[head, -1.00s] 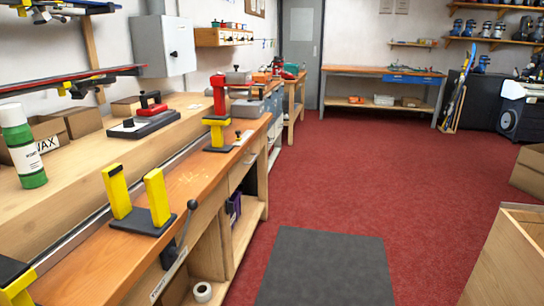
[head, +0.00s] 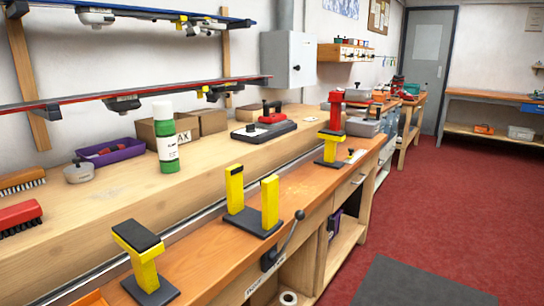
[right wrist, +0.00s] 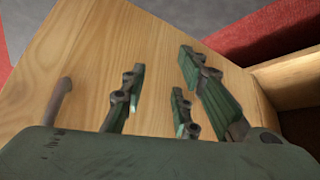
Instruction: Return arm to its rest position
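My right gripper (right wrist: 163,75) shows in the right wrist view with its green-padded fingers spread apart. Nothing is between the fingers, so it is open and empty. Its dark palm fills the lower part of that view. Neither arm shows in the head view, and my left gripper is not in view.
A light wooden surface (right wrist: 75,45) lies beyond the right fingers; their gap from it is unclear. The head view shows the workbench (head: 320,190) with yellow supports (head: 268,205), a green-white spray can (head: 166,140) and a wall cabinet (head: 289,60). Red carpet (head: 440,205) is open at right.

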